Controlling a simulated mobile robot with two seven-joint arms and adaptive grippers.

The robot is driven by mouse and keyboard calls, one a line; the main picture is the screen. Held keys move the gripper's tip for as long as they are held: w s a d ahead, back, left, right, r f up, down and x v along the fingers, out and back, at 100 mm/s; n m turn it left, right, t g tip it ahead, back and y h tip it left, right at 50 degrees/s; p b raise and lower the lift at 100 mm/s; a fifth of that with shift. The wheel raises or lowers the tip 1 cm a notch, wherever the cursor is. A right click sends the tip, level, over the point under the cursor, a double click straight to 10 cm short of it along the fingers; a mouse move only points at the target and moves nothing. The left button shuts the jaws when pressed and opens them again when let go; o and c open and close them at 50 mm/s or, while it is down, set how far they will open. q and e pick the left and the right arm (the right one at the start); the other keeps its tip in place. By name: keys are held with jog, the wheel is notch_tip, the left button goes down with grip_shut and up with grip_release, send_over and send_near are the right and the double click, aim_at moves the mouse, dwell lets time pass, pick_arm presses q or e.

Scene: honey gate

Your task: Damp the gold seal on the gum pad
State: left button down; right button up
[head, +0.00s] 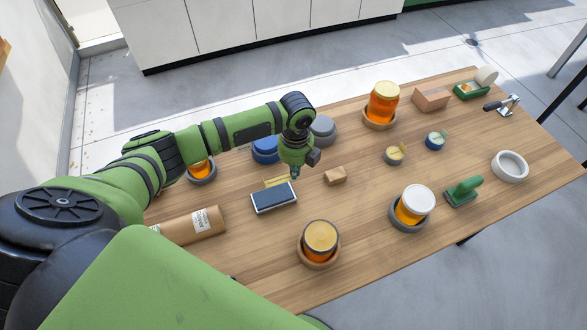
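A dark rectangular pad in a white tray (274,198), which looks like the gum pad, lies at the middle left of the table. A small yellow piece (276,181) shows at its far edge. My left gripper (295,176) points down just beyond the pad's far right corner, above the table. Its fingers are too small to tell open from shut, and I see nothing clearly held. My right gripper is out of view.
Honey jars stand in ring holders at the back (383,102), front (320,240) and right (411,206). A small wooden block (335,175) is right of my gripper.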

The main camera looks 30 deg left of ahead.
aim_at(293, 191)
pick_arm(q)
jog(key=shift+s+a, duration=0.2)
jog(key=shift+s, duration=0.05)
notch_tip(293, 191, down, 2)
jog(key=shift+f+b, duration=0.2)
jog(key=shift+b, duration=0.45)
jog(key=shift+f+b, duration=0.55)
jog(key=shift+f, duration=0.35)
jog(key=shift+f+b, duration=0.5)
jog(key=shift+f, duration=0.5)
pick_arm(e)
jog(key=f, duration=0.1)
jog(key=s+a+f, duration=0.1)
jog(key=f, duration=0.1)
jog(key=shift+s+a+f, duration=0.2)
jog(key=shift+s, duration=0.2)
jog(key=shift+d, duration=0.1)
pick_arm(q)
jog(key=shift+f+b, duration=0.3)
jog(key=shift+f, duration=0.1)
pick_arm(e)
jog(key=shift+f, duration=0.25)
pick_arm(q)
jog(key=shift+r, duration=0.1)
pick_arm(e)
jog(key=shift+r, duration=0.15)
